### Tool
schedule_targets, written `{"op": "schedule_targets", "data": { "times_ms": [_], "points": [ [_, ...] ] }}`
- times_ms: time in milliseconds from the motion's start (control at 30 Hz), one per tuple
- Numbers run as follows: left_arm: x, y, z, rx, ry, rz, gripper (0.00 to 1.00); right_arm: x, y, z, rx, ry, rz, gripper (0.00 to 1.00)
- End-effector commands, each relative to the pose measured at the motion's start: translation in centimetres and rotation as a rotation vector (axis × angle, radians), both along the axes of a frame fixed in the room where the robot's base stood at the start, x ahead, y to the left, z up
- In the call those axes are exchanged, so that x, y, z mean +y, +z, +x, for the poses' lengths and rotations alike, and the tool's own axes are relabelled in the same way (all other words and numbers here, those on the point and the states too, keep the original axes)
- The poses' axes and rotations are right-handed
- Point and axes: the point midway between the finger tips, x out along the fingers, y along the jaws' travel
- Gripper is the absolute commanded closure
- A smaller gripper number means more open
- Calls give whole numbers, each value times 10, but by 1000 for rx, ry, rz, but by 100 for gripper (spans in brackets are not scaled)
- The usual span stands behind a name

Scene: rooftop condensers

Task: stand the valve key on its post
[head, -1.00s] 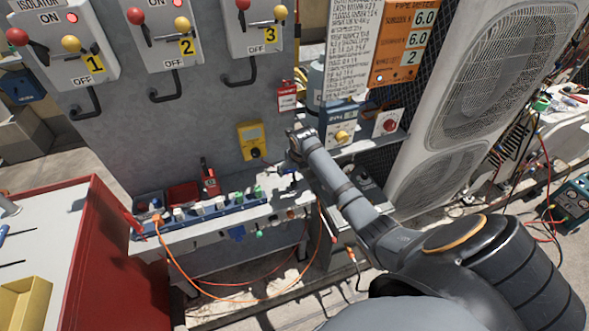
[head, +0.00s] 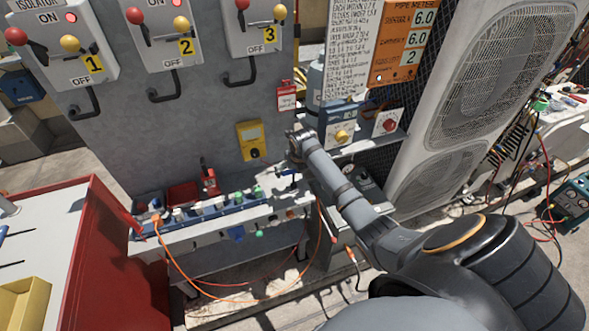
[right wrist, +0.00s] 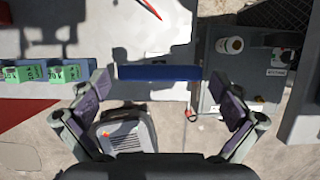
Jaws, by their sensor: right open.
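A blue bar (right wrist: 160,72), which looks like the handle of the valve key, lies across the gap between my right fingertips in the right wrist view, above a pale shelf. My right gripper (right wrist: 162,88) is open, with one finger on each side of the bar's ends; I see no clear contact. In the head view my right gripper (head: 287,170) is small and points down over the right part of the shelf, partly hidden by my wrist. The key's shaft is hidden below its handle. I cannot pick out the post for certain. My left gripper is not in view.
The shelf (head: 190,238) holds a row of green and white capped pieces (head: 221,202). A grey isolator panel (head: 130,130) stands behind it. A red cabinet (head: 95,250) is at the left, and tall condensers (head: 500,80) at the right. Orange cable (head: 165,255) hangs in front.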

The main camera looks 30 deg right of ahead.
Motion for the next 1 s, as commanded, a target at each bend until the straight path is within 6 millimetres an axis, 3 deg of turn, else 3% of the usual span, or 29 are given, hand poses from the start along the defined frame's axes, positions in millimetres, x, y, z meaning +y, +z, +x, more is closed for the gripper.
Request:
{"op": "schedule_targets", "data": {
  "times_ms": [167,500,700,1000],
  "points": [
    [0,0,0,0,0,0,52,2,24,-8,-4,1,-1,0],
    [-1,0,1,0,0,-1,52,9,95,-35,-3,2,-3,0],
    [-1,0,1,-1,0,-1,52,11,110,-42,-1,1,-1,0],
    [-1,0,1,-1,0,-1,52,12,111,-42,-1,0,0,0]
  ]
}}
